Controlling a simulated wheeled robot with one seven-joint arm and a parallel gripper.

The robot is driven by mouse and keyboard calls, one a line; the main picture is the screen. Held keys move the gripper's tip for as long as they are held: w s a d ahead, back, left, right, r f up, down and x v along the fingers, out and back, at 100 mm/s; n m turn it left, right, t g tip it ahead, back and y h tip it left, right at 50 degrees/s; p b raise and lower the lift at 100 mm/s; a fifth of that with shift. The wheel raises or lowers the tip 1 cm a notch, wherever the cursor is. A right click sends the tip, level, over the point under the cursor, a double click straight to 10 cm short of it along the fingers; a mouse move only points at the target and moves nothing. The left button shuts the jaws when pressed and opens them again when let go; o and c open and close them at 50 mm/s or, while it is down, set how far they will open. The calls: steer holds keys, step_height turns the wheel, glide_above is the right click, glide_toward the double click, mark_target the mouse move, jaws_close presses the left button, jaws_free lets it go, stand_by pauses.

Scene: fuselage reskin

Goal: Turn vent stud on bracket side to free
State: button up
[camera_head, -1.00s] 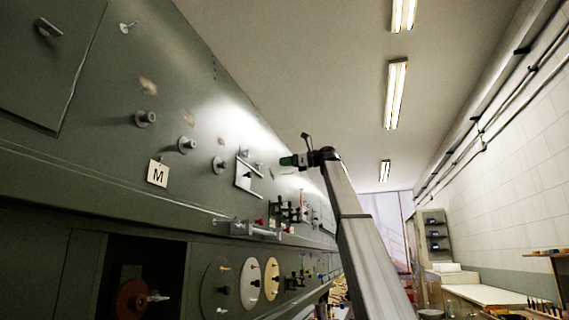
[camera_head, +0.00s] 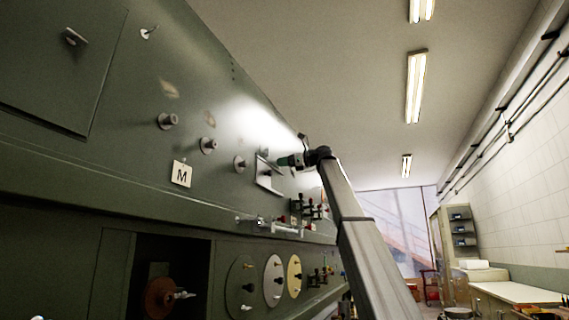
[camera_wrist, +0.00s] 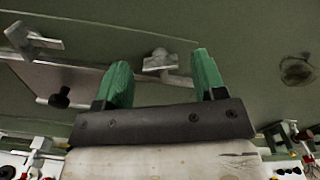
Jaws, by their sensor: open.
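In the wrist view, a grey stud with a flat wing head (camera_wrist: 160,61), seemingly the vent stud, stands out from the green skin beside a metal bracket strip (camera_wrist: 178,80). My gripper (camera_wrist: 161,72) is open. Its two green fingers are spread on either side of the stud in the picture; I cannot tell whether they touch it. A second winged stud (camera_wrist: 36,40) sits at the upper left on the bracket. In the head view, my gripper (camera_head: 284,161) is close to the bracket plate (camera_head: 265,180) on the wall, and the stud is hidden or too small there.
A black knob (camera_wrist: 60,97) sticks out of the plate left of my fingers. A dark round mark (camera_wrist: 297,70) is at the right. Below, a ledge carries clamps and small fittings (camera_head: 310,208). An M label (camera_head: 181,174) and several round studs are left. The aisle at right looks open.

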steer(key=shift+w+a, duration=0.1)
steer(key=shift+a, duration=0.05)
steer(key=c, duration=0.9)
steer(key=shift+c, duration=0.2)
steer(key=shift+n, duration=0.3)
steer(key=n, duration=1.2)
steer(key=shift+f+n, duration=0.15)
steer(key=shift+n, duration=0.25)
